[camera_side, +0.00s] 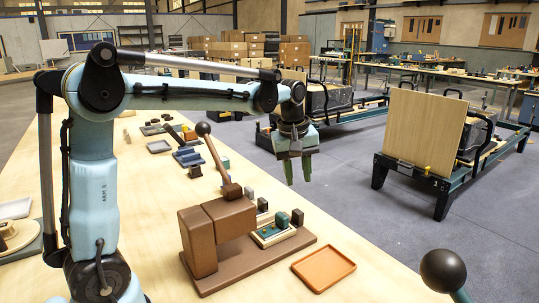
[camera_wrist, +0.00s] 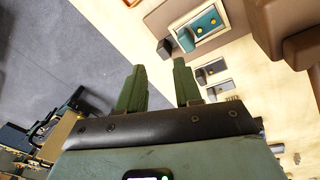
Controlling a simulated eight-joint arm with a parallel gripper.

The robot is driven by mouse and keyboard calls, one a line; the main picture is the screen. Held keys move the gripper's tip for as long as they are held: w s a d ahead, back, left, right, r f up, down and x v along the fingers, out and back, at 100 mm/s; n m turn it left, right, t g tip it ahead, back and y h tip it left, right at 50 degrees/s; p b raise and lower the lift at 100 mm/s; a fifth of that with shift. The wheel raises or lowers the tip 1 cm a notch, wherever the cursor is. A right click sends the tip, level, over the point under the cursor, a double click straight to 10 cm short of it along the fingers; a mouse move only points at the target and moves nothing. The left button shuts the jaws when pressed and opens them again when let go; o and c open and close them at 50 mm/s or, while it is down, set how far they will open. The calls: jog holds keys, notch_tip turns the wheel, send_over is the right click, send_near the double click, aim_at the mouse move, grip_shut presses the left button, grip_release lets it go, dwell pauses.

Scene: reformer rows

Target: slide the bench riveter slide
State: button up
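The bench riveter (camera_side: 215,232) is a brown machine on a brown base plate on the wooden bench. Its raised lever ends in a dark ball. Its slide (camera_side: 270,235), a teal plate with a cream edge and a teal knob, sits on the base right of the body. The slide also shows at the top of the wrist view (camera_wrist: 205,24), with gold dots. My gripper (camera_side: 298,182) points down, up and to the right of the slide, apart from it. In the wrist view its two green fingers (camera_wrist: 159,68) are apart with nothing between them.
An orange tray (camera_side: 323,268) lies right of the riveter. Small dark blocks (camera_side: 262,205) stand behind the slide. A ball-topped lever (camera_side: 443,271) rises at the front right. Other small fixtures (camera_side: 187,157) line the bench further back. Grey floor lies beyond the bench edge.

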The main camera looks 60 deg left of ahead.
aim_at(298, 211)
jog(key=w+a+f+n+g, duration=0.2)
jog(key=w+a+f+n, duration=0.2)
jog(key=n, duration=0.1)
jog(key=f, duration=1.1)
jog(key=shift+w+a+f, duration=0.1)
jog(key=shift+w+f, duration=0.1)
grip_shut()
